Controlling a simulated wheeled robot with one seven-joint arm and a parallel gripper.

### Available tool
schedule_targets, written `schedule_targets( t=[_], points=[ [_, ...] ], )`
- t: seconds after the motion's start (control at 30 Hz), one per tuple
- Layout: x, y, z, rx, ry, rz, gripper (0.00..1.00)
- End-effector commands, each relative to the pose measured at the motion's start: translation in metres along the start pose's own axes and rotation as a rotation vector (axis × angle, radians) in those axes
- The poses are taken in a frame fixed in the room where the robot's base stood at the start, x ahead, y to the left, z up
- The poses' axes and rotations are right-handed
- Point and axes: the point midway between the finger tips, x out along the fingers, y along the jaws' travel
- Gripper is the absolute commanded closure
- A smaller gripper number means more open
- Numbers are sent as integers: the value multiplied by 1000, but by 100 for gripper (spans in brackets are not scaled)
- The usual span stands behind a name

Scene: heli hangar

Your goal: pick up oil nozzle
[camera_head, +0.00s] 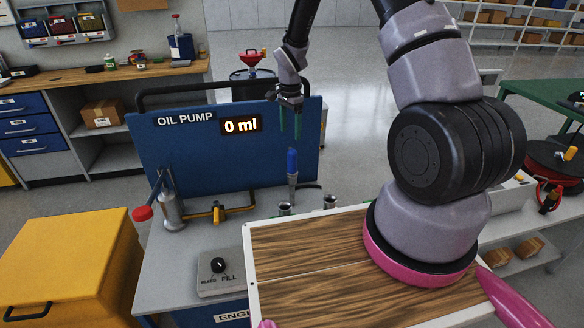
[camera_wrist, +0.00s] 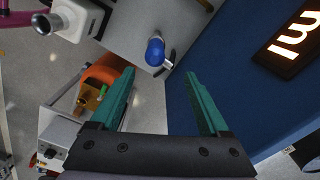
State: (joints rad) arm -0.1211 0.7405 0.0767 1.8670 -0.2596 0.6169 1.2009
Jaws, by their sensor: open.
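The oil nozzle (camera_head: 292,172) has a blue upper part and a grey metal lower part. It stands upright on the grey bench in front of the blue oil pump panel (camera_head: 235,165). In the wrist view the blue nozzle (camera_wrist: 155,52) shows from above, just beyond the fingertips and a little left of the middle between them. My gripper (camera_head: 290,138) is open and empty, pointing down above the nozzle. Its green fingers (camera_wrist: 161,74) are apart, and I see no contact with the nozzle.
The panel's display reads 0 ml and is close to my gripper. A red-knobbed lever (camera_head: 143,213) and a yellow valve (camera_head: 217,212) are left of the nozzle. Metal cups (camera_head: 284,208) stand in front of it. A bleed/fill switch box (camera_head: 219,268) sits nearer.

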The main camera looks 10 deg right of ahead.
Motion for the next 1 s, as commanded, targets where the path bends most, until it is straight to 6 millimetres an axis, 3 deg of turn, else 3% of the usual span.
schedule_targets(
  t=[0.3, 0.57, 0.8, 1.0],
  points=[
    [49, 1, 1, 5, -2, 7, 21],
    [70, 3, 0, 5, -2, 6, 21],
    [105, 9, -1, 4, -2, 7, 21],
    [113, 8, -1, 6, -2, 4, 21]
  ],
)
